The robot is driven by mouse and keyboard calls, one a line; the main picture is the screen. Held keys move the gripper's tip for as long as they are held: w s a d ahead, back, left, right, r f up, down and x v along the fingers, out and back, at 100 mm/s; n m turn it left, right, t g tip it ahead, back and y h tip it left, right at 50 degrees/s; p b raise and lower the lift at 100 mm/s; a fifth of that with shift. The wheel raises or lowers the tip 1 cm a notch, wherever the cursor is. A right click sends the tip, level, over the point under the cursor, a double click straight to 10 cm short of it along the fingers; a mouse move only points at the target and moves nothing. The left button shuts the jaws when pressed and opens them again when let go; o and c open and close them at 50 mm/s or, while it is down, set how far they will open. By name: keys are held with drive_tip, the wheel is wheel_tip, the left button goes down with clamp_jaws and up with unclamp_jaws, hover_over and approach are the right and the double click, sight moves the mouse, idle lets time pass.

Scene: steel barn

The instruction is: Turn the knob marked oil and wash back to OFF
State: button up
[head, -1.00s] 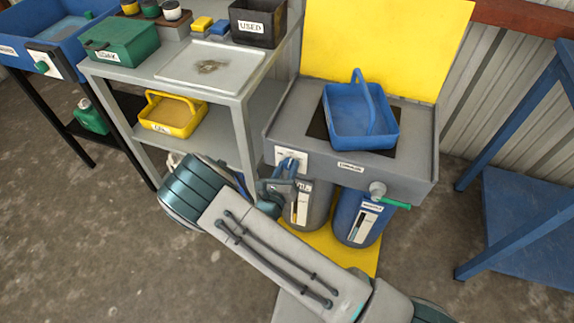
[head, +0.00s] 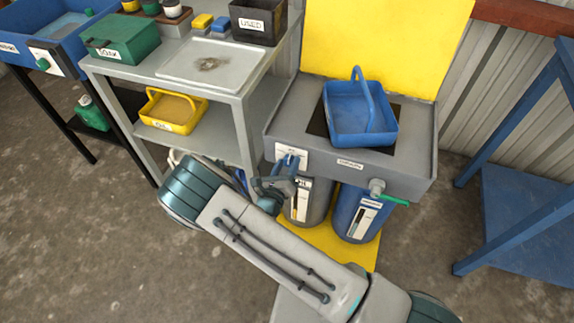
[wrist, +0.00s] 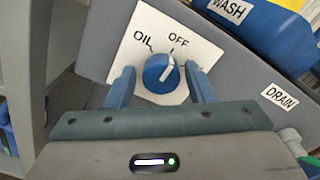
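The blue knob (wrist: 160,73) sits on a white plate (wrist: 140,38) marked OIL and OFF in the wrist view. Its white pointer line leans up and to the right, roughly toward the OFF side; I cannot tell if it meets the mark exactly. Any WASH mark on the plate is hidden. My gripper (wrist: 160,70) is open, one finger on each side of the knob, with a gap showing on both sides. In the head view the plate (head: 304,158) is on the front of the grey sink unit (head: 420,165), with my gripper (head: 290,162) in front of it.
A blue basket (head: 345,130) stands on the unit. Below are a grey drum (head: 316,205) and a blue drum (head: 350,212). A green-handled drain tap (head: 378,188) is to the right. A grey shelf (head: 225,82) stands close on the left.

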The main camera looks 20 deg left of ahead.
drive_tip(key=shift+o, duration=0.3)
drive_tip(key=s+a, duration=0.1)
drive_tip(key=s, duration=1.2)
drive_tip(key=shift+s, duration=0.4)
drive_tip(key=w+d+r+m+g+h+p, duration=0.2)
drive_tip(key=d+r+m+g+h, duration=0.4)
drive_tip(key=d+r+m, duration=0.45)
drive_tip(key=w+d+r+m+g+h+p, duration=0.2)
drive_tip(key=d+r+m+g+h+p, duration=0.15)
drive_tip(key=d+r+m+g, duration=0.65)
drive_tip(key=s+d+r+m+y+p, duration=0.2)
drive_tip(key=s+d+r+m+y, duration=0.2)
drive_tip(key=r+m, duration=0.5)
drive_tip(key=s+d+r+m+y+p, duration=0.3)
drive_tip(key=s+d+r+m+y, duration=0.2)
drive_tip(key=r+m, duration=0.5)
drive_tip(key=shift+d+m+t+y, duration=0.4)
drive_tip(key=shift+d+m+y, duration=0.45)
drive_tip(key=shift+m, duration=0.4)
drive_tip(key=shift+r, duration=0.1)
